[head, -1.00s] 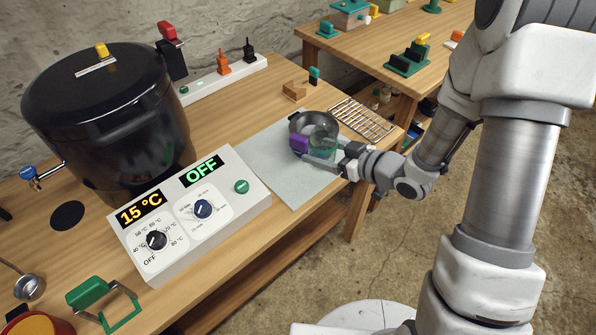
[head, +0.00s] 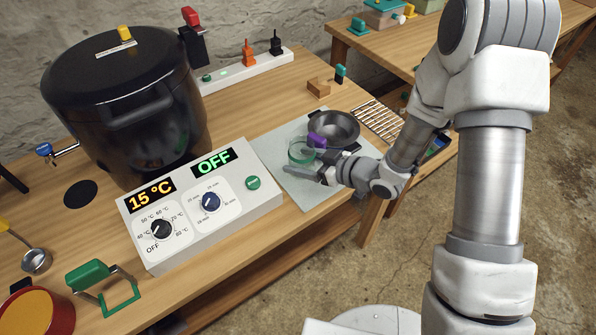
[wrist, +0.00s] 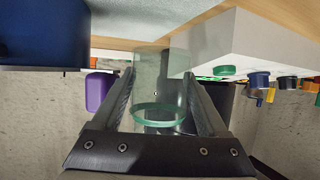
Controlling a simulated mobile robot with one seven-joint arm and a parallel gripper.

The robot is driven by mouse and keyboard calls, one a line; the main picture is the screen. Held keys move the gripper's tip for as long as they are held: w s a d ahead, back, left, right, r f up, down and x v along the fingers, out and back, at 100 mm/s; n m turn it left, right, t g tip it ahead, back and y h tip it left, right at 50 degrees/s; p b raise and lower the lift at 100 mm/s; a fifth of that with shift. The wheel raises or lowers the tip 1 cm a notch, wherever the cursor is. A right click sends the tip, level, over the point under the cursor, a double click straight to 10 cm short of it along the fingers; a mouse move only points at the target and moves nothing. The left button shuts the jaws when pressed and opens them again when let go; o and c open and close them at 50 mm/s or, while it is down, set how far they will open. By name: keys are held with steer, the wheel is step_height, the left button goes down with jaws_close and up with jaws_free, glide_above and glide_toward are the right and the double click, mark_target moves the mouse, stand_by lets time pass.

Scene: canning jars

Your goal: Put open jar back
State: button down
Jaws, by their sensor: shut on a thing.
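A clear glass jar with a green-tinted open rim (head: 301,151) is at my gripper (head: 304,161), over the grey-green mat (head: 283,136) to the left of the metal pan. In the wrist view the jar (wrist: 158,95) lies between the two fingers of my gripper (wrist: 158,76), which are shut on its sides. Its green rim is toward the palm and its far end toward the mat (wrist: 160,20). I cannot tell whether the jar touches the mat.
The metal pan (head: 338,129) with a purple part (head: 317,140) stands right beside the jar. The white control box (head: 205,215) is to the left.

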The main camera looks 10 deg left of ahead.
steer(key=shift+w+a+f, duration=0.2)
steer(key=shift+a+f, duration=0.2)
steer(key=shift+a, duration=0.2)
steer(key=shift+f, duration=1.95)
steer(key=shift+b, duration=0.35)
steer(key=shift+f, duration=0.2)
jaws_free()
steer(key=shift+r, duration=0.1)
